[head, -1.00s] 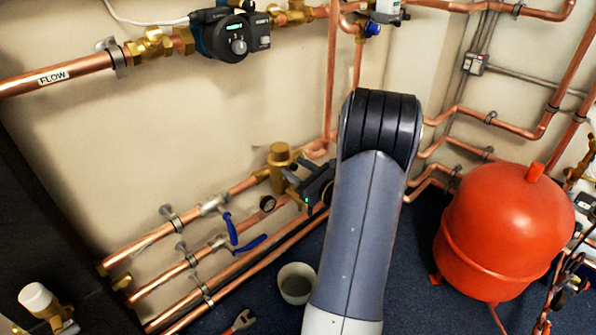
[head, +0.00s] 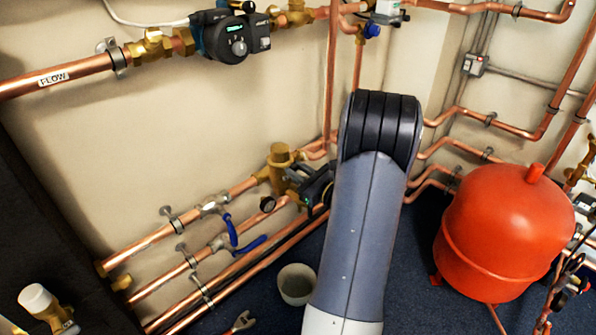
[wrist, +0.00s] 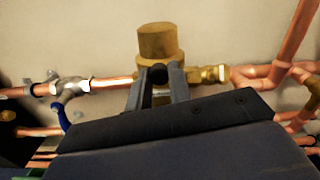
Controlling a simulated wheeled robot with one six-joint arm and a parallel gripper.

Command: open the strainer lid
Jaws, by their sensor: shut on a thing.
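The brass strainer (head: 281,178) sits in the upper of the low copper pipes, with a round brass cap (head: 280,152) on top. In the wrist view the cap (wrist: 157,42) stands upright above the fingers. My gripper (wrist: 158,82) is shut on a small dark round knob (wrist: 158,73) right in front of the strainer body. Whether the knob joins the lid cannot be told, as the fingers hide the part below it. In the head view my gripper (head: 296,174) reaches the strainer from the right, partly hidden by my arm.
Blue-handled valves (head: 230,230) sit left of the strainer, and a small gauge (head: 267,204) sits just below it. A grey bucket (head: 296,284) stands on the blue floor. A red tank (head: 497,235) stands at the right. A pump (head: 228,38) hangs above.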

